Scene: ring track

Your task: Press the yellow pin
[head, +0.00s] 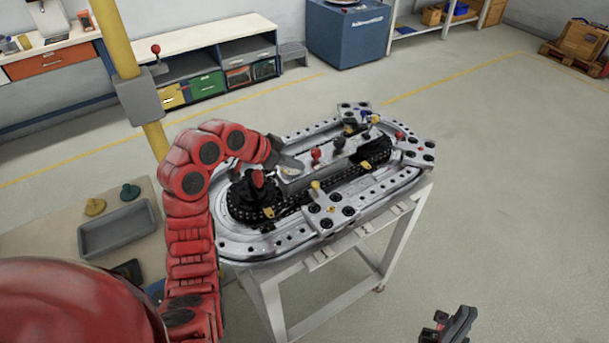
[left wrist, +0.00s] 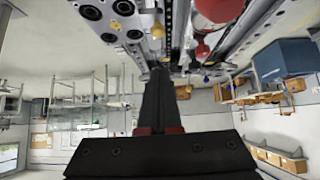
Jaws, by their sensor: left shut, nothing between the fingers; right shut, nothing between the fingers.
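The ring track (head: 228,238) is a grey metal oval on a white stand. A yellow-topped pin (head: 316,186) stands at its near side, beside a plate with black knobs. A yellow knob also shows near the top of the left wrist view (left wrist: 157,31); I cannot tell if it is the same one. Smaller yellow tabs (head: 366,165) sit on the track too. My right gripper (head: 460,322) is shut and empty at the bottom right, away from the track.
A yellow post (head: 122,45) stands at the left. A grey tray (head: 118,229) lies on a side table.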

